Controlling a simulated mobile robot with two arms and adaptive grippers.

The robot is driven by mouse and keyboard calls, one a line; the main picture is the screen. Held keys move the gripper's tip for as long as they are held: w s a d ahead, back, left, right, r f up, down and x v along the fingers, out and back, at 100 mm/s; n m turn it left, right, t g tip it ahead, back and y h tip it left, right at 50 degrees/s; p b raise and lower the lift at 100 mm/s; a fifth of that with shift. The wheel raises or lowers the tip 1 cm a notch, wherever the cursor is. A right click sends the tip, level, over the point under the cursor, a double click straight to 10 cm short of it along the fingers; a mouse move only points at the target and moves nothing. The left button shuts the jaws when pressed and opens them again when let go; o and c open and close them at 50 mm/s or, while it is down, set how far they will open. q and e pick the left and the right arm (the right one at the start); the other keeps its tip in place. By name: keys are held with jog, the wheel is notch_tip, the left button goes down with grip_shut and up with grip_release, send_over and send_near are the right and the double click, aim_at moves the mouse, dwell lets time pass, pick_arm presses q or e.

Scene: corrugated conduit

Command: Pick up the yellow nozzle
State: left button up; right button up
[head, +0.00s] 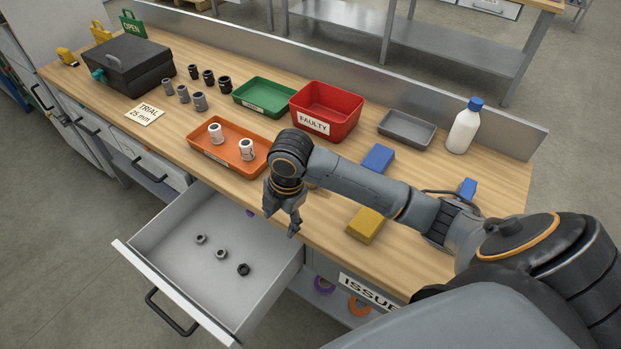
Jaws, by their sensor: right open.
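I cannot make out a clear yellow nozzle. A small yellow item (67,56) lies at the far left end of the bench, but it is too small to tell what it is. A yellow block (366,225) lies on the bench to the right of my right gripper. My right gripper (281,220) points down, open and empty, near the bench's front edge and the right side of the open drawer. It hides part of the bench behind it. My left gripper is not in view.
The open drawer (170,225) holds several small dark and grey fittings. An orange tray (205,151) with two white fittings, a green tray (264,97), a red FAULTY bin (322,102) and a black case (131,67) stand on the bench. A white bottle (464,130) stands right.

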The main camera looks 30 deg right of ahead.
jog(key=w+d+r+n, duration=0.1)
jog(key=d+r, duration=0.1)
jog(key=w+d+r+n, duration=0.1)
jog(key=w+d, duration=0.1)
jog(key=w+d+r+n+h, duration=0.1)
jog(key=d+r, duration=0.1)
jog(key=shift+w+d+r+g, duration=0.15)
jog(key=shift+d+r+g, duration=0.15)
jog(key=shift+d+r, duration=0.05)
jog(key=w+d+r+n, duration=0.2)
jog(key=d+r+n, duration=0.1)
jog(key=d+r, duration=0.35)
jog(key=shift+g, duration=0.4)
notch_tip(320, 180, down, 8)
jog(key=shift+r+p, duration=0.25)
jog(key=shift+p, duration=0.25)
jog(key=shift+w+f+p, duration=0.15)
jog(key=shift+f+p, duration=0.55)
jog(key=shift+f, duration=1.95)
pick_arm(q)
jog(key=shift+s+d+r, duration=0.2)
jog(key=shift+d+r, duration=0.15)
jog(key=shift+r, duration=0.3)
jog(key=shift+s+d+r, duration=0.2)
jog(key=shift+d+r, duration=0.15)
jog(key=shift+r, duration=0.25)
pick_arm(e)
jog(key=shift+a, duration=0.1)
grip_shut()
